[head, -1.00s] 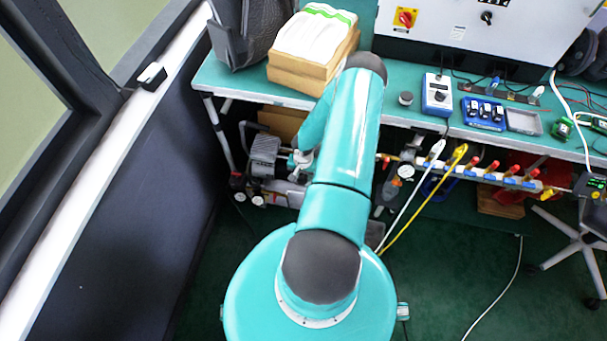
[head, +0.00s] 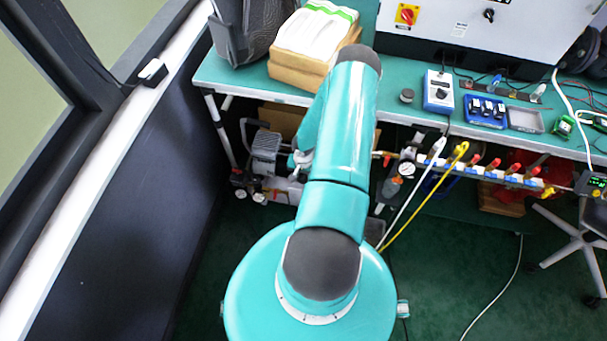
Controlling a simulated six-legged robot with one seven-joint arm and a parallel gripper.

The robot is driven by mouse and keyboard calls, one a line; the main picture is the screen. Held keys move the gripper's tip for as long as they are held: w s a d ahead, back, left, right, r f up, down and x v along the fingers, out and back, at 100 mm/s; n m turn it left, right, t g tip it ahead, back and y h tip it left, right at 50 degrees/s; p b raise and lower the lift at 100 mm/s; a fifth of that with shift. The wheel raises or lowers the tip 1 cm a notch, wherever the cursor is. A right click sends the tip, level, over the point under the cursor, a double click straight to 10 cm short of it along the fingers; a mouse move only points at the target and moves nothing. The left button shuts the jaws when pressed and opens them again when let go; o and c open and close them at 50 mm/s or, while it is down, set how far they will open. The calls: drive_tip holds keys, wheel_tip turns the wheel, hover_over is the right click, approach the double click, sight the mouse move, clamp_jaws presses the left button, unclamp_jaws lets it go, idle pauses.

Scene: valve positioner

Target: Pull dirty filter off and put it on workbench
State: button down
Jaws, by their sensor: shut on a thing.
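The workbench (head: 225,80) has a teal top and stands at the back. My teal arm reaches toward it and folds down in front of its edge. Its wrist part shows beside the compressor, left of my upper link, but the gripper's fingers are hidden, and so is anything between them. A small cup-shaped part with a reddish tint, perhaps a filter (head: 391,187), hangs below the pressure gauge under the bench edge, just right of my arm. I cannot tell whether it is the dirty filter.
A grey compressor (head: 266,150) stands under the bench. Cardboard boxes (head: 300,72) with papers, a small dark round part (head: 407,96), a blue meter (head: 438,92) and a control cabinet (head: 460,30) stand on the bench. A valve manifold (head: 490,172) runs under its edge.

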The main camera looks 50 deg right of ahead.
idle(0.3)
drive_tip(key=shift+s+a, duration=0.25)
drive_tip(key=shift+a, duration=0.35)
drive_tip(key=shift+s+a, duration=0.3)
drive_tip(key=shift+a, duration=0.35)
drive_tip(key=shift+s+a, duration=0.25)
drive_tip(key=shift+a, duration=0.35)
drive_tip(key=shift+r, duration=0.15)
